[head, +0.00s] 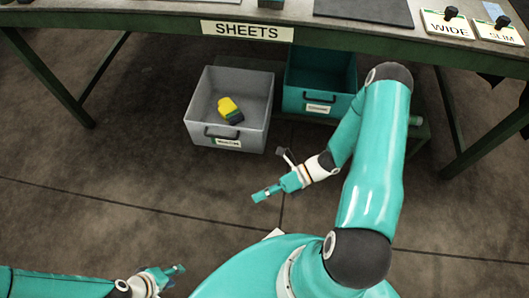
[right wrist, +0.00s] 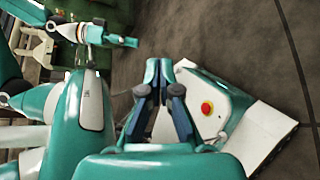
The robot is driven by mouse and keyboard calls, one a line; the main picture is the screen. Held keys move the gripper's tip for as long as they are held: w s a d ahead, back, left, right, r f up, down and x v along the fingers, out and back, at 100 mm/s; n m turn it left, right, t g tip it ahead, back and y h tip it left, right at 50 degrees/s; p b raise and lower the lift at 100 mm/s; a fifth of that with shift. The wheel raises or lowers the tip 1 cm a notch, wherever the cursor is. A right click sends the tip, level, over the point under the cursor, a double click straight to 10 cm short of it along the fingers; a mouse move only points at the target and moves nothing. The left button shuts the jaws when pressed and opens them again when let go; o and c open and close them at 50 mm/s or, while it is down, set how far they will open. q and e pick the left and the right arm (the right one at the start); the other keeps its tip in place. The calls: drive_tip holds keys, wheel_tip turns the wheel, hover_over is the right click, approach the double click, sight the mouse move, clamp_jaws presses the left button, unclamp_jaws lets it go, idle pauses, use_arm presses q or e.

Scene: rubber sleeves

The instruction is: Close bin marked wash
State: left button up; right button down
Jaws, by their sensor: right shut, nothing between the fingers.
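A grey bin (head: 198,113) stands pulled out on the floor in front of the table, open at the top, with a yellow and dark object (head: 229,108) inside. A teal bin (head: 296,99) is to its right, partly under the tabletop. Each bin has a dark handle and a small front label; I cannot read either, so I cannot tell which is marked wash. My right gripper (head: 264,194) is shut and empty, in front of and below the bins, touching neither. It shows in the right wrist view (right wrist: 160,70). My left gripper (head: 172,276) is low at lower left; its opening is unclear.
The green table (head: 150,18) with a SHEETS sign (head: 247,30) spans above the bins. Plates marked WIDE (head: 447,22) and SLIM (head: 499,33) lie at its right. Table legs stand on both sides. The floor left of the bins is clear.

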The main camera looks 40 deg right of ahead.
drive_tip(key=w+d+f+m+t+h+b, duration=0.2)
drive_tip(key=w+d+m+t+h+b, duration=0.1)
drive_tip(key=d+m+t, duration=0.4)
drive_tip(key=w+d+f+m+t+h+b, duration=0.2)
drive_tip(key=d+f+m+t+b, duration=0.15)
drive_tip(key=d+m, duration=0.5)
use_arm(q)
wheel_tip(320, 180, down, 12)
drive_tip(key=b, duration=0.2)
drive_tip(key=shift+b, duration=0.4)
use_arm(e)
drive_tip(key=w+r+n, duration=0.1)
drive_tip(key=w, duration=1)
drive_tip(key=shift+w+d+r+t+h, duration=0.15)
drive_tip(key=shift+w+t+h, duration=0.15)
drive_tip(key=shift+t+h, duration=0.1)
drive_tip(key=shift+n, duration=0.25)
